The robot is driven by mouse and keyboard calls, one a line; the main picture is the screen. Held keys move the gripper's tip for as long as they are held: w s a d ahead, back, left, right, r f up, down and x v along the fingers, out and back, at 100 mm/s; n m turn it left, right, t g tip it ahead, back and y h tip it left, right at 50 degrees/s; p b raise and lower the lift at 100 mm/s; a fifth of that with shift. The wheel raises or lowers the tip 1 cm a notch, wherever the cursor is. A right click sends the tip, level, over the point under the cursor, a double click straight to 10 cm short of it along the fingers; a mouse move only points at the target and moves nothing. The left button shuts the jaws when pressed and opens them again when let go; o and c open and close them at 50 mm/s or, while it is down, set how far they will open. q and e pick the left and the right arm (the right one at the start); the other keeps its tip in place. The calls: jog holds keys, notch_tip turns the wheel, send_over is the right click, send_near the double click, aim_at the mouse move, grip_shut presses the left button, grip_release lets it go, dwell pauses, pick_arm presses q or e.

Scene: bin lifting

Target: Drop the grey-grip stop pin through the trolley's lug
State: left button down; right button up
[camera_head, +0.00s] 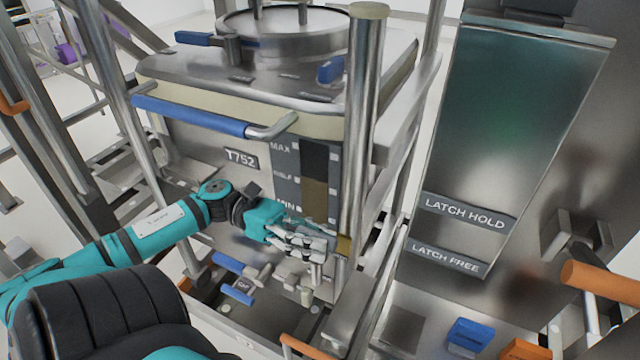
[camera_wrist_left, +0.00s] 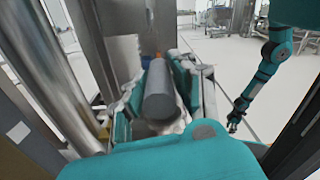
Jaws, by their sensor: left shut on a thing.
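My left gripper (camera_head: 322,245) is beside the bin's lower front, close to the upright metal post. It is shut on the stop pin's grey grip (camera_wrist_left: 160,92), a dark grey cylinder between the teal fingers in the left wrist view. In the head view the fingers cover most of the pin; I cannot tell its shank from nearby metal parts. I cannot clearly make out the trolley's lug, nor whether the pin is in it. In the left wrist view a teal arm, likely my right, hangs at the right with its small gripper (camera_wrist_left: 235,120); its fingers are too small to judge.
The steel bin (camera_head: 215,130) marked T752 fills the middle. The metal post (camera_head: 362,120) stands right by my left gripper. A panel labelled LATCH HOLD (camera_head: 465,213) is at the right, with orange handles (camera_head: 600,278) beside it. Blue-handled fittings (camera_head: 235,293) lie below the gripper.

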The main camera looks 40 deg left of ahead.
pick_arm(q)
jog(key=shift+r+p, duration=4.2)
jog(key=shift+r, duration=1.55)
